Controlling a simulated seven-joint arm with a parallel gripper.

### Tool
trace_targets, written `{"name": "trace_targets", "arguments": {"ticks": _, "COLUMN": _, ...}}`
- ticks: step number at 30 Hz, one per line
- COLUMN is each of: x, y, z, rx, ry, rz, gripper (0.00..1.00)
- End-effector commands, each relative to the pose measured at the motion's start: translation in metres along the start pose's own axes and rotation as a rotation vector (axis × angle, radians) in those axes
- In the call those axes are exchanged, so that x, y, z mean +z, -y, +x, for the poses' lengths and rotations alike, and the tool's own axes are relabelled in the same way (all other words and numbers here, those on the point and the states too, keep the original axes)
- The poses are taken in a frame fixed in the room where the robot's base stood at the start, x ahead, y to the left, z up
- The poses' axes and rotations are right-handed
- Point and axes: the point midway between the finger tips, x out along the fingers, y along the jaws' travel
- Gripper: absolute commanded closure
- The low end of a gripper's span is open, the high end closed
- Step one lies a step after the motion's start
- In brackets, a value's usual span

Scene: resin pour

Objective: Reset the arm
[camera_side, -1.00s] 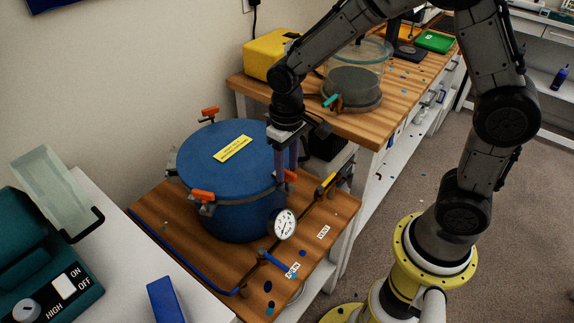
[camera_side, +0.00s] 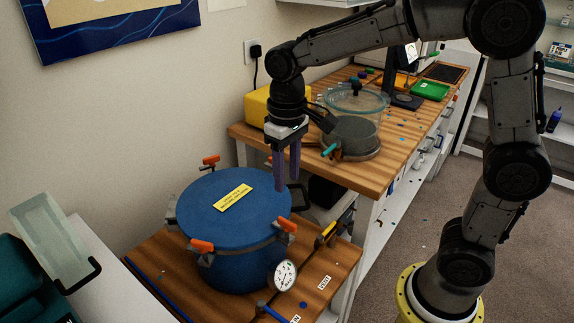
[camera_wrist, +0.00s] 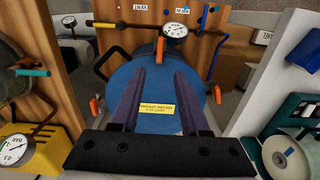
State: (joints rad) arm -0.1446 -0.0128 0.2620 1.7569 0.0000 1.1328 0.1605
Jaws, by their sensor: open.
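My gripper (camera_side: 287,186) is open and empty, with its purple fingers pointing down. It is above the right rear part of a blue pressure pot (camera_side: 236,235) in the side view. In the wrist view my gripper (camera_wrist: 161,73) has its two fingers apart over the blue lid (camera_wrist: 150,123), with the yellow label (camera_wrist: 157,110) showing between them. The lid is on the pot, with orange-handled clamps (camera_side: 202,246) around its rim. I cannot tell whether the fingertips clear the lid by much.
A gauge (camera_side: 285,275) and a yellow-handled valve (camera_side: 326,235) are at the pot's right front. A clear chamber (camera_side: 352,118) and a yellow box (camera_side: 262,103) stand on the rear bench (camera_side: 400,155). A teal machine (camera_side: 22,285) is at left.

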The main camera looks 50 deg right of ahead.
Motion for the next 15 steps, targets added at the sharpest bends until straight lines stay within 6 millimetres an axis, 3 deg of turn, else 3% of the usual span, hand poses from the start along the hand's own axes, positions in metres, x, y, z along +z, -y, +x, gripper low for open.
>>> {"name": "trace_targets", "arguments": {"ticks": 6, "x": 0.0, "y": 0.0, "z": -0.018, "rx": 0.0, "ry": 0.0, "rz": 0.0, "gripper": 0.55}}
{"name": "trace_targets", "arguments": {"ticks": 15, "x": 0.0, "y": 0.0, "z": -0.019, "rx": 0.0, "ry": 0.001, "rz": 0.0, "gripper": 0.55}}
